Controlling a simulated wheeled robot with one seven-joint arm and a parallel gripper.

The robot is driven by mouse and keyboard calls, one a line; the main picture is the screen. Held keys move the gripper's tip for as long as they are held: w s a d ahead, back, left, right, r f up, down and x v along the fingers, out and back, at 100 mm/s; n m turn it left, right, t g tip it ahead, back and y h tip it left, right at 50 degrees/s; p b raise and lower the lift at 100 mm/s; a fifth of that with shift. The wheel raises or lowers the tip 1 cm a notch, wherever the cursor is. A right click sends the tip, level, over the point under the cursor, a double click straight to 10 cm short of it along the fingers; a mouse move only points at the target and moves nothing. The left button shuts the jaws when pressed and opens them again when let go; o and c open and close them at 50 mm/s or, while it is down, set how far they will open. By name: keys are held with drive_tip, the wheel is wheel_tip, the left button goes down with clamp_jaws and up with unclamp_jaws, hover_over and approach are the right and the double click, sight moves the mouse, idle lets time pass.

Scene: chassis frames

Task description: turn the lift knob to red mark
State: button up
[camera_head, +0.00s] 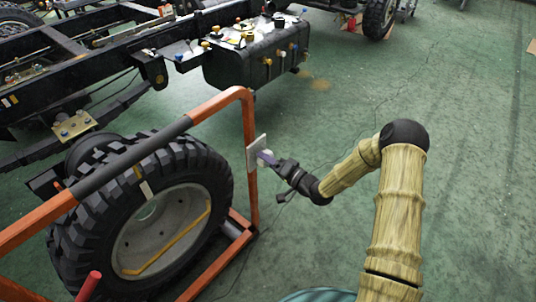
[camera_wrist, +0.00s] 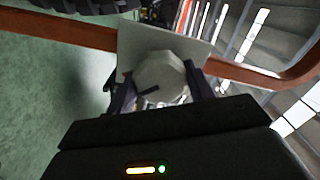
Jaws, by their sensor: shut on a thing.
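The lift knob (camera_wrist: 160,76) is a pale, many-sided knob on a light square plate (camera_wrist: 137,42) in the wrist view. A dark pointer line shows on the knob's face. My gripper (camera_wrist: 158,94) has a finger on each side of the knob and is shut on it. In the head view, my gripper (camera_head: 268,160) reaches the plate (camera_head: 252,153) on the orange frame's upright; the knob is mostly hidden there by the fingers. I cannot make out a red mark on the plate in either view.
An orange frame (camera_head: 249,115) stands around a large black tyre (camera_head: 75,235) at the left. A truck chassis with a black tank (camera_head: 235,65) lies behind. The green floor (camera_head: 470,130) to the right of my arm is clear.

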drive_tip(key=shift+d+m+p, duration=0.15)
drive_tip(key=shift+m+p, duration=0.55)
drive_tip(key=shift+m, duration=0.4)
drive_tip(key=shift+f, duration=0.1)
drive_tip(key=o, duration=1)
drive_tip(key=p+v, duration=0.3)
drive_tip(key=v, duration=1.4)
drive_tip(key=shift+s+d, duration=0.1)
drive_tip(key=shift+s, duration=0.05)
